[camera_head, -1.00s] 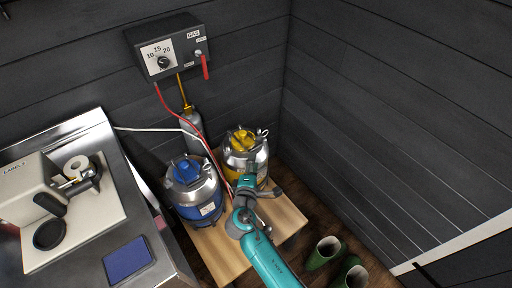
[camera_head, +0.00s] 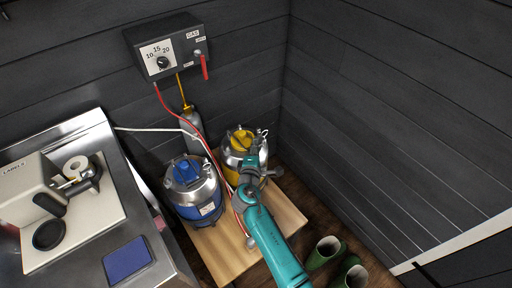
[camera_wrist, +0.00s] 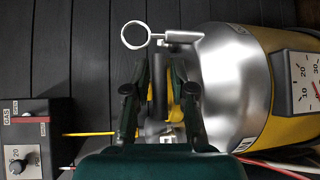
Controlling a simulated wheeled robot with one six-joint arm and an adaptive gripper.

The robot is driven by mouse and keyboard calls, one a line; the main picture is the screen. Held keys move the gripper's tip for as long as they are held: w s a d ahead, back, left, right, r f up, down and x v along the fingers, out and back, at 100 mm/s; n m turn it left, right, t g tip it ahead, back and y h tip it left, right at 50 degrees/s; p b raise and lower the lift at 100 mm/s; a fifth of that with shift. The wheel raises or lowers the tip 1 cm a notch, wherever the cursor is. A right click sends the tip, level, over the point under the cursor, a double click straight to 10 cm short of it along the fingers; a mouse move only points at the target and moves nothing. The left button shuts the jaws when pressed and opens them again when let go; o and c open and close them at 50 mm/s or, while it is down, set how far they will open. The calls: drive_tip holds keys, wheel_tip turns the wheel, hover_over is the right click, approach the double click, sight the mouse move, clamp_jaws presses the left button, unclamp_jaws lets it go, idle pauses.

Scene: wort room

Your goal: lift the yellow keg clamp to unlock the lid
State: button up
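The yellow keg (camera_head: 231,160) stands on a wooden board at the back, with a silver top. A yellow part of the clamp (camera_wrist: 171,108) shows between the fingers, partly hidden by the right one. I cannot tell whether they touch it.
A blue keg (camera_head: 190,190) stands close at left on the wooden board (camera_head: 225,250). A red hose (camera_head: 207,150) runs between the kegs from the gas box (camera_head: 180,62). A steel counter (camera_head: 88,265) is at left. Green boots (camera_head: 325,250) stand on the floor at right.

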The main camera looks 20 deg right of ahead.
clamp_jaws()
drive_tip(key=shift+r, duration=0.15)
